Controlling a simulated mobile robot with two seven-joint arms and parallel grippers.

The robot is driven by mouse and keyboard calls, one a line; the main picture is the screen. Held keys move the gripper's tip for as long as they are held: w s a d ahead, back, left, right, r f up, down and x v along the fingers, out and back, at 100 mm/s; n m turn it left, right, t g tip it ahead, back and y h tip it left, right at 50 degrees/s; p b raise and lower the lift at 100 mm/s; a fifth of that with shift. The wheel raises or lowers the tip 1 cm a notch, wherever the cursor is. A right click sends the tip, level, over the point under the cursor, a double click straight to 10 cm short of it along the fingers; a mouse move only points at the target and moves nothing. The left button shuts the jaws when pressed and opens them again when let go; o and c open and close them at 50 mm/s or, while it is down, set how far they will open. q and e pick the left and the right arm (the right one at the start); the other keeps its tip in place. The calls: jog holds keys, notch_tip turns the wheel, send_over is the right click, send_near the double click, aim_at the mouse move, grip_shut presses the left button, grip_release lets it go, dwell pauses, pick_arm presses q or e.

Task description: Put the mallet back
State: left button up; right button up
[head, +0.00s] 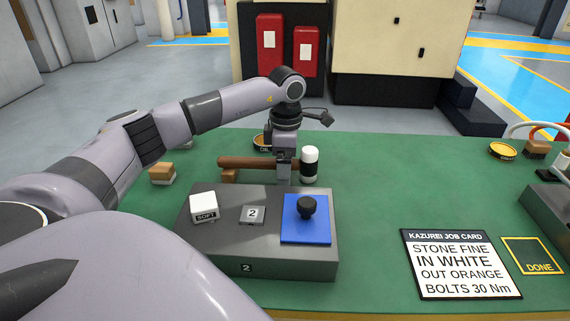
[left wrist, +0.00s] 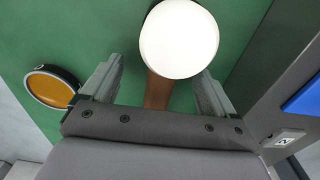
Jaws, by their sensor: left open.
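The mallet has a brown wooden handle (head: 245,162) lying level from left to right, and a head (head: 309,156) with a white top face and a dark band. My left gripper (head: 285,168) is at the handle, close to the head, with its fingers apart. In the left wrist view the white mallet face (left wrist: 179,39) and part of the handle (left wrist: 157,92) show between the two open fingers of my left gripper (left wrist: 160,72). Whether the fingers touch the handle I cannot tell. My right gripper is not in view.
A grey block (head: 258,268) with a white SOFT piece (head: 204,207) and a black knob (head: 306,206) on a blue plate (head: 305,233) stands in front. A small wooden piece (head: 229,175) is below the handle. A job card (head: 459,263) lies at the right.

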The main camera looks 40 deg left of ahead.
pick_arm(q)
jog(key=shift+r, duration=0.15)
jog(key=shift+r+p, duration=1.75)
jog(key=shift+r, duration=0.15)
jog(key=shift+r+p, duration=0.65)
jog(key=shift+r, duration=0.4)
notch_tip(320, 180, up, 7)
jog(key=b, duration=0.1)
jog(key=shift+d, duration=0.1)
